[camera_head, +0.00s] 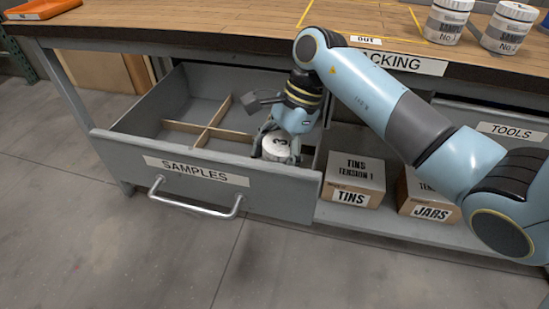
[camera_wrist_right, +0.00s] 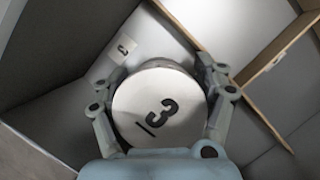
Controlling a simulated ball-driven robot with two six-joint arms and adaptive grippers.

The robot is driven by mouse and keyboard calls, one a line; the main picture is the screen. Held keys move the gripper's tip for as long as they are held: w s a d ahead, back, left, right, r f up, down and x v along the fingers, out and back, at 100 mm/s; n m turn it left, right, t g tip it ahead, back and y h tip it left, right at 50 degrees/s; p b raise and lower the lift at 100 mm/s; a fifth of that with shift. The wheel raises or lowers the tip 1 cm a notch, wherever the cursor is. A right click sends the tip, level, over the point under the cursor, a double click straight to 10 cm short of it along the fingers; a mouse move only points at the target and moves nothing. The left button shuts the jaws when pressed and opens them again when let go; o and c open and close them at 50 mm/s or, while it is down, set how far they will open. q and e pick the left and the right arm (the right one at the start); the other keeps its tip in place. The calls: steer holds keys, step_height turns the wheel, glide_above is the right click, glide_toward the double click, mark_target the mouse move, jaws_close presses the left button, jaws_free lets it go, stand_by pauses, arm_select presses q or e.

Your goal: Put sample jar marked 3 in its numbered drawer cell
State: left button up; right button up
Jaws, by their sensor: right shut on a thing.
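The sample jar (camera_head: 276,149) has a white lid marked with an underlined 3, which also shows in the right wrist view (camera_wrist_right: 158,108). My right gripper (camera_head: 277,142) points down into the open drawer, with its fingers shut around the jar on opposite sides. The jar is inside the right front cell of the drawer. A small tag marked 3 (camera_wrist_right: 123,47) shows on the grey surface beside the jar. The lid hides the jar's base, so I cannot tell whether it touches the drawer floor. My left gripper is not in view.
The drawer (camera_head: 245,184), labelled SAMPLES, has thin wooden dividers (camera_head: 209,132). Its other visible cells look empty. Two white jars (camera_head: 447,22) (camera_head: 507,28) stand on the bench top above.

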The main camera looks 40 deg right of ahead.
steer(key=o, duration=0.9)
steer(key=shift+f, duration=0.15)
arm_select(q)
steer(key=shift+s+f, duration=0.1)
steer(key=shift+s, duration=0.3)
arm_select(e)
steer(key=o, duration=0.5)
steer(key=shift+o, duration=0.2)
steer(key=shift+r, duration=0.45)
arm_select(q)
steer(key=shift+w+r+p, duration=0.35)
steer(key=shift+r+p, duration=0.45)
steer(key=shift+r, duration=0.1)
arm_select(e)
steer(key=v, duration=1.1)
steer(key=shift+d+r, duration=0.15)
steer(key=shift+r, duration=0.15)
steer(key=shift+f, duration=0.1)
